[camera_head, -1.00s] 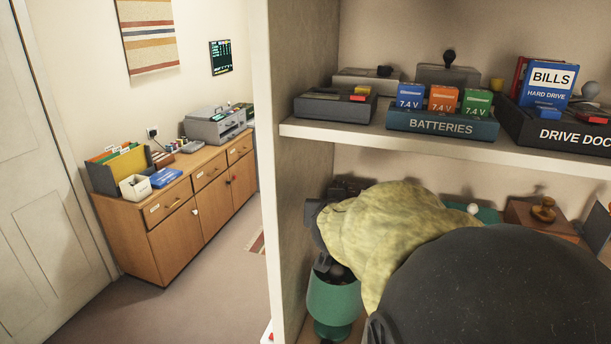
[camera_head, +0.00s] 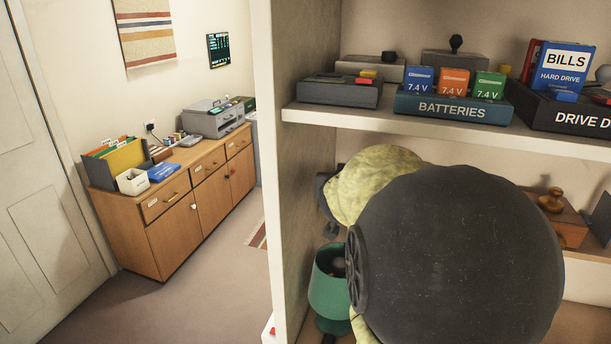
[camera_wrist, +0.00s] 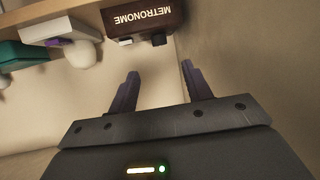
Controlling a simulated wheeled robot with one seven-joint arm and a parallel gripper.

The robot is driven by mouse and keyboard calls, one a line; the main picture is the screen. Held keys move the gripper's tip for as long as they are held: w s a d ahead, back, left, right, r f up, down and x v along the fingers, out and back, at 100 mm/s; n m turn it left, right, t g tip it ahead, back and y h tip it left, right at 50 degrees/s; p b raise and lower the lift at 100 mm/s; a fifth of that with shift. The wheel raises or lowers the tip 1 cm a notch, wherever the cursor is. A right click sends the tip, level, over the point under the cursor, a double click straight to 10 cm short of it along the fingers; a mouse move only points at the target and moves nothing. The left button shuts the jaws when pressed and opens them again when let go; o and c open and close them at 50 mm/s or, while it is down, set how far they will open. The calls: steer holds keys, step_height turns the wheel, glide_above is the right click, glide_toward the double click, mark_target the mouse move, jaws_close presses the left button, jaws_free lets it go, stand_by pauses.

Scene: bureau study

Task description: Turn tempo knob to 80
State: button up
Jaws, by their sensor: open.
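A dark brown box labelled METRONOME (camera_wrist: 145,18) shows upside down at the top of the wrist view. Two small parts stick out from its near face, a pale one (camera_wrist: 125,42) and a dark one (camera_wrist: 158,40). I cannot tell which is the tempo knob, nor read any setting. My gripper (camera_wrist: 158,78) is open and empty, with its two dark fingers pointing toward the metronome and apart from it. In the head view my arm hides the metronome and nearly all of my gripper.
A side panel (camera_wrist: 235,50) stands close beside my gripper in the wrist view. A teal box (camera_wrist: 22,54) and a white rounded thing (camera_wrist: 82,52) are at the left. In the head view, the upper shelf (camera_head: 350,121) overhangs my arm, and a green pot (camera_head: 328,285) stands below.

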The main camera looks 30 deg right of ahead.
steer(key=b+x, duration=0.1)
steer(key=x, duration=1.1)
steer(key=shift+d+b, duration=0.15)
steer(key=shift+b, duration=0.15)
steer(key=c, duration=1)
